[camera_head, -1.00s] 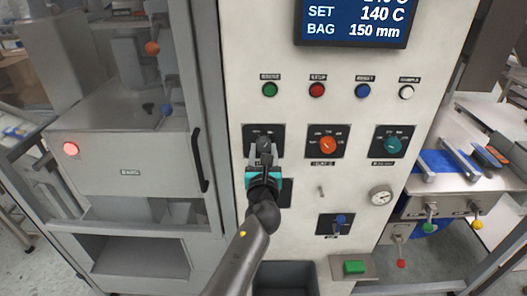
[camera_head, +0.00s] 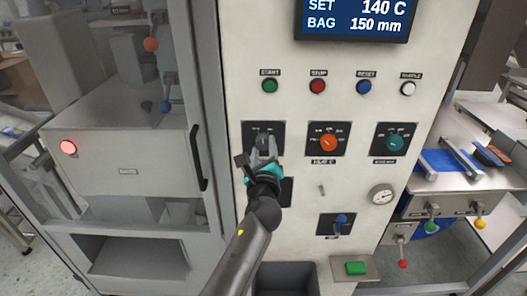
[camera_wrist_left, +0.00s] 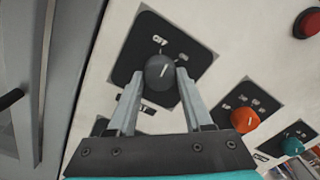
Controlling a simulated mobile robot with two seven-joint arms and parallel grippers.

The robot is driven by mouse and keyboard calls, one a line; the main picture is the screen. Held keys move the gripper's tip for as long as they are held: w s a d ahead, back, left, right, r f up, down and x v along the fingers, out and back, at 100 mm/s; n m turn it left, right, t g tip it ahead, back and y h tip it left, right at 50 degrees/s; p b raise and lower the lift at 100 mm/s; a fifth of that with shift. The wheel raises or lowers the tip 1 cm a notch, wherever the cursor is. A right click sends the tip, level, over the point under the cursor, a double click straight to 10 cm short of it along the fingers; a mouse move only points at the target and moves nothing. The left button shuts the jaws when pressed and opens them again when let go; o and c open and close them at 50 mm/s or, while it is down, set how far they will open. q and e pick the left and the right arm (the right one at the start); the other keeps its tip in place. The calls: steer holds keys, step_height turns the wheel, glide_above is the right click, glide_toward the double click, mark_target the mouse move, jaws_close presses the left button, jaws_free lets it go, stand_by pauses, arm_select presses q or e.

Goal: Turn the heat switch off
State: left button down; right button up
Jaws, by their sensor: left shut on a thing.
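A dark grey rotary knob (camera_wrist_left: 160,71) sits on a black plate (camera_wrist_left: 140,48) on the white machine front, leftmost of three knobs. The plate also shows in the head view (camera_head: 249,130). My left gripper (camera_head: 264,148) is shut on this knob, with one finger on each side in the wrist view (camera_wrist_left: 160,85). The plate's lower label is partly hidden behind the fingers. My right gripper is not in view.
An orange knob (camera_head: 328,142) and a teal knob (camera_head: 394,143) sit to the right. Several push buttons, including a green one (camera_head: 270,86), run above. A display (camera_head: 352,18) is at the top. A glazed guard frame (camera_head: 208,80) stands close on the left.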

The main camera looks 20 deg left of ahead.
arm_select(q)
steer(key=n+b, duration=0.1)
steer(key=n, duration=0.3)
steer(key=shift+n, duration=0.3)
stand_by(0.3)
steer(key=shift+c, duration=1.6)
jaws_free()
